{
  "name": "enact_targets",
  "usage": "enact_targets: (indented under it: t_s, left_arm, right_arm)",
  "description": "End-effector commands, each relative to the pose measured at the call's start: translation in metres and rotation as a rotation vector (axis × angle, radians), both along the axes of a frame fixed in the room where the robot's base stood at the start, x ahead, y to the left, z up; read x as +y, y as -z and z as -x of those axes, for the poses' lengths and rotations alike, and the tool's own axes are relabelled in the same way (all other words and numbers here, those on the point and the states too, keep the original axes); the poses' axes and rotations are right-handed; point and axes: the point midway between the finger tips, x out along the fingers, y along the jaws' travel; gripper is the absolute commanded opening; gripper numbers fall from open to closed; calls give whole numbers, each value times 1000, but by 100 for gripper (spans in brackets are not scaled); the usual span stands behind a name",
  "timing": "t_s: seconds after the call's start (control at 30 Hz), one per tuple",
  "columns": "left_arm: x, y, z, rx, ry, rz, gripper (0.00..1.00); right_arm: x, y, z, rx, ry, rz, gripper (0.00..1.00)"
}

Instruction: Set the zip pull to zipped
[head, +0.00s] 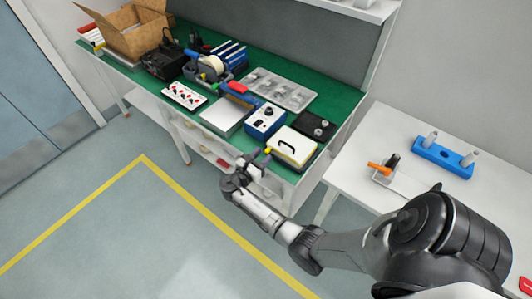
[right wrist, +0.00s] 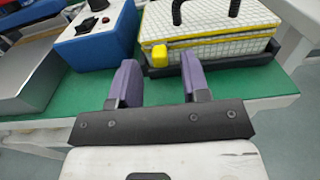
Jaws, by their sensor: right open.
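The zip pull (right wrist: 159,56) is a yellow block at the near left corner of a white, quilted case (right wrist: 215,45) with yellow zip edging and a black handle. In the head view the zip pull (head: 268,151) shows small at the left end of the case (head: 291,147), close to the green bench's front edge. My right gripper (head: 254,159) is just in front of the zip pull. In the right wrist view its two purple fingers (right wrist: 158,78) are spread, with the zip pull showing between and beyond their tips. Nothing is held. My left gripper is not in view.
The case sits in a dark tray (right wrist: 262,60). A blue box with a black knob (head: 265,121) and a silver box (head: 224,116) stand left of it. A black plate (head: 315,126) lies behind. A white table (head: 408,143) with a blue fixture (head: 443,157) is at right.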

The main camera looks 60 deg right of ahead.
Motion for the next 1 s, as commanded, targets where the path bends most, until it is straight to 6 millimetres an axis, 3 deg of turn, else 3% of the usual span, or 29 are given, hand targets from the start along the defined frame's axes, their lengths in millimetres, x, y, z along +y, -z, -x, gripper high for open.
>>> enact_targets:
  t_s: [0.23, 0.67, 1.0]
  left_arm:
    - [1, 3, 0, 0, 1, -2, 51]
    - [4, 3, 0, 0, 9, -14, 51]
    - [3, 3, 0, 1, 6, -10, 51]
  right_arm:
    - [-22, 0, 3, 0, 0, 1, 43]
    - [-26, 0, 4, 0, 0, 0, 42]
    - [-26, 0, 4, 0, 0, 0, 9]
